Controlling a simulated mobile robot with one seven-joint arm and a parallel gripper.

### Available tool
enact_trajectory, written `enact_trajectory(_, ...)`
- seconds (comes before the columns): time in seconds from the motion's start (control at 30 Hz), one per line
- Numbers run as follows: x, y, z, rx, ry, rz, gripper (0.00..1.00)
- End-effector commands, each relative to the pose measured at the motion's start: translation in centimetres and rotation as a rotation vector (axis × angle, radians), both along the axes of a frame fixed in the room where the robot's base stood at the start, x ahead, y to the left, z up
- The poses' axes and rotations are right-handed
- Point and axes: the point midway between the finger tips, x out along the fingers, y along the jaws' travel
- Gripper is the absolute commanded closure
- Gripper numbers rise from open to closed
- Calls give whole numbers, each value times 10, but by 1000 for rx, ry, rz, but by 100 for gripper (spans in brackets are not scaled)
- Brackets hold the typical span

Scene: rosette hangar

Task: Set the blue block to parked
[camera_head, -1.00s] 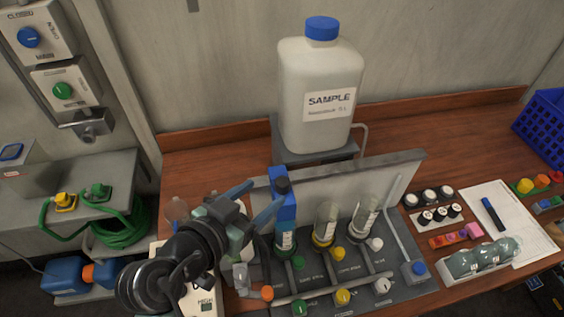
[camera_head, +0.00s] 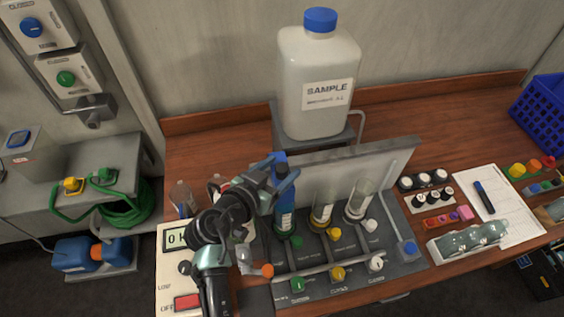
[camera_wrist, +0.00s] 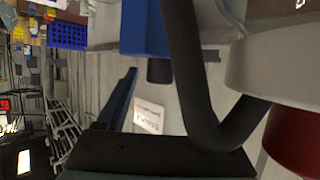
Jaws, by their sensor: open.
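Any parked marking is not readable.
A white sample jug (camera_head: 318,85) stands on a stand behind the panel. Green, yellow and white knobs (camera_head: 338,273) line the panel's front. A scale (camera_head: 175,280) is at left. Vials, a paper sheet and a blue basket (camera_head: 540,120) are at right.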

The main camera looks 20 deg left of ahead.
Motion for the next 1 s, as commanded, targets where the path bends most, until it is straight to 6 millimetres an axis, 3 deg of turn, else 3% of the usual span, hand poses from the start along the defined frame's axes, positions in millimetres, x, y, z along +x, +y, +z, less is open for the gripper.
enact_trajectory(0.47, 10, -2, -5, 0, 0, 0, 31)
enact_trajectory(0.83, 10, -2, -4, 0, 1, 0, 96)
enact_trajectory(0.87, 10, -2, -4, 0, 1, 0, 100)
enact_trajectory(1.0, 10, -2, -4, 0, 1, 0, 100)
